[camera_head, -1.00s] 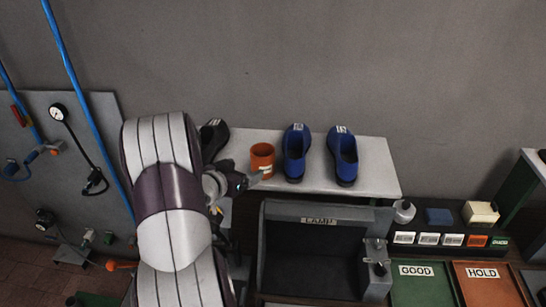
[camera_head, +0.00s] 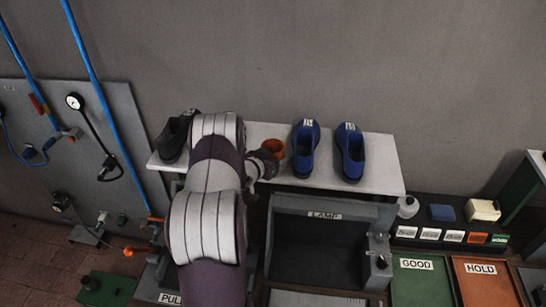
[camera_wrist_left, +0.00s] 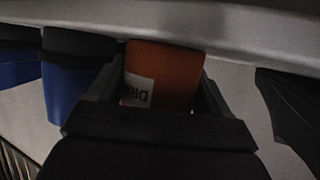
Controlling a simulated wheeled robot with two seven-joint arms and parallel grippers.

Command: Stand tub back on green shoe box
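The tub (camera_head: 274,147) is a small orange cup on the white shelf, left of the blue shoes. In the left wrist view the tub (camera_wrist_left: 162,75) shows a white label with dark letters, partly cut off. My left gripper (camera_head: 262,162) is at the tub, with the arm reaching over from the front. In the left wrist view the left gripper's fingers (camera_wrist_left: 160,92) stand on either side of the tub and look apart; contact is not clear. I cannot make out a green shoe box for certain. My right gripper is not in view.
Two blue shoes (camera_head: 304,150) (camera_head: 350,154) stand close right of the tub on the shelf (camera_head: 382,165). A dark shoe (camera_head: 174,138) is at its left end. A dark LAMP box (camera_head: 325,245) is in front. The green GOOD tray (camera_head: 418,285) and orange HOLD tray (camera_head: 488,285) lie right.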

